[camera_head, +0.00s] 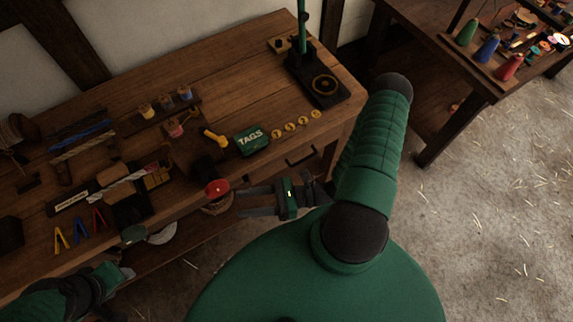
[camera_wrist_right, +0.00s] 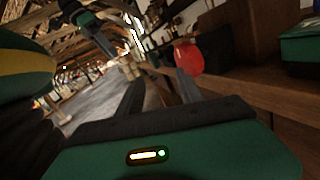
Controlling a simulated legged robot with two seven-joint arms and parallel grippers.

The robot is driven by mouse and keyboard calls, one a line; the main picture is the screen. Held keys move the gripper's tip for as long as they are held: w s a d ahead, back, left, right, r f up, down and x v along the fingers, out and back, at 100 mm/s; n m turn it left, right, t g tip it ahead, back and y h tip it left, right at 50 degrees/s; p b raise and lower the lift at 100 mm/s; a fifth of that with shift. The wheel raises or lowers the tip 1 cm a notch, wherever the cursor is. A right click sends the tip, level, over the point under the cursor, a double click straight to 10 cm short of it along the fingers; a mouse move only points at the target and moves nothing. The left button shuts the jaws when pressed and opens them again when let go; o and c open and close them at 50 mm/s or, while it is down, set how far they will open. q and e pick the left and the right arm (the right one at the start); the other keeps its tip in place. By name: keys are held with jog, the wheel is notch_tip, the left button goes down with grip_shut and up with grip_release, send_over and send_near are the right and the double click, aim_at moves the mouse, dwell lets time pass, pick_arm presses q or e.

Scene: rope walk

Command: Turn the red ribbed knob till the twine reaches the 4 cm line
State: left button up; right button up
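The red knob (camera_head: 216,186) sits at the front edge of the workbench, beside a dark block; its ribs are too small to make out. It also shows in the right wrist view (camera_wrist_right: 189,58), just beyond the fingertips. My right gripper (camera_head: 240,201) points left at the knob, its two fingers apart and empty, with a small gap to the knob. My left gripper (camera_head: 125,272) is low at the left by the bench front; its fingers are unclear. A pale twisted strand (camera_head: 122,184), perhaps the twine, lies on a dark fixture. The 4 cm line cannot be read.
A green TAGS tin (camera_head: 252,140), yellow discs (camera_head: 297,126) and a yellow-handled tool (camera_head: 214,137) lie behind the knob. Coloured clips (camera_head: 80,231) lie at the front left. The floor at right is open.

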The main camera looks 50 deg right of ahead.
jog(key=s+d+f+b, duration=0.2)
jog(key=d+f+b, duration=0.4)
jog(key=d, duration=0.6)
jog(key=shift+d+f+b, duration=0.2)
jog(key=shift+f+b, duration=0.2)
jog(key=shift+f, duration=0.55)
jog(key=shift+r, duration=0.1)
